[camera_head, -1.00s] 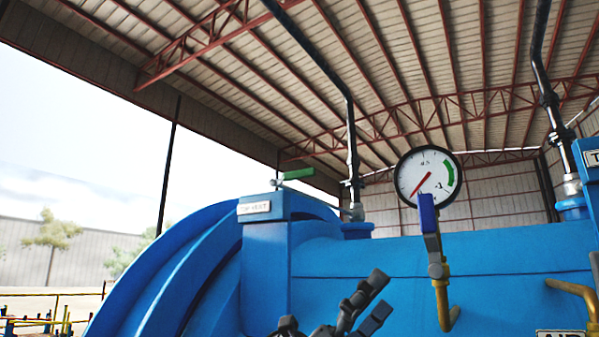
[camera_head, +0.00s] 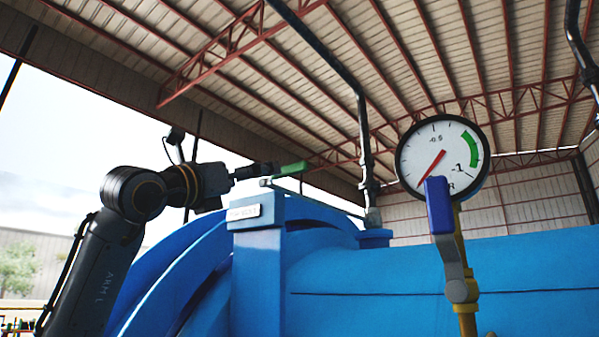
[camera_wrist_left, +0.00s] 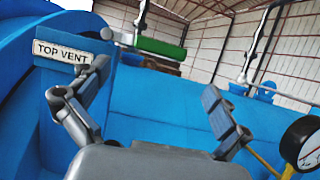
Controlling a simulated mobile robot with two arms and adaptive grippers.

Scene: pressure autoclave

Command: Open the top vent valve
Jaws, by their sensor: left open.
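The top vent valve has a green handle (camera_head: 293,168) on a metal lever above a blue block with a label plate (camera_head: 246,212). In the left wrist view the green handle (camera_wrist_left: 160,46) lies level, above and between my spread fingertips, and the plate (camera_wrist_left: 60,52) reads "TOP VENT". My left gripper (camera_head: 258,169) reaches in from the left, close to the handle's left end. In the left wrist view my left gripper (camera_wrist_left: 155,80) is open with nothing between its fingers. Any contact with the handle cannot be told. My right gripper is not in view.
A pressure gauge (camera_head: 467,138) and a blue-handled lever (camera_head: 440,205) on a yellow pipe stand at the right. A vertical dark pipe (camera_head: 364,150) rises behind the vent handle. The large blue vessel (camera_head: 400,270) fills the lower part. Open air lies above the handle.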

